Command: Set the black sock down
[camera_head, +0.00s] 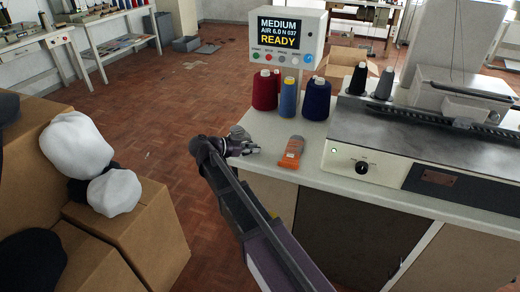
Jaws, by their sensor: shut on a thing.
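My gripper (246,148) is at the left end of the white worktop (264,128), left of an orange and grey packet (291,152). It is small in view and seen from behind my arm. Its jaws are shut on the black sock, but the sock is mostly hidden and cannot be told clearly from the dark fingers. I cannot tell whether it touches the worktop.
Red, blue and navy thread cones (288,94) stand behind the packet under a display reading READY (279,32). A machine (400,140) fills the worktop's right. Cardboard boxes (150,225) at left carry white bundles (76,145) and dark ones (32,262).

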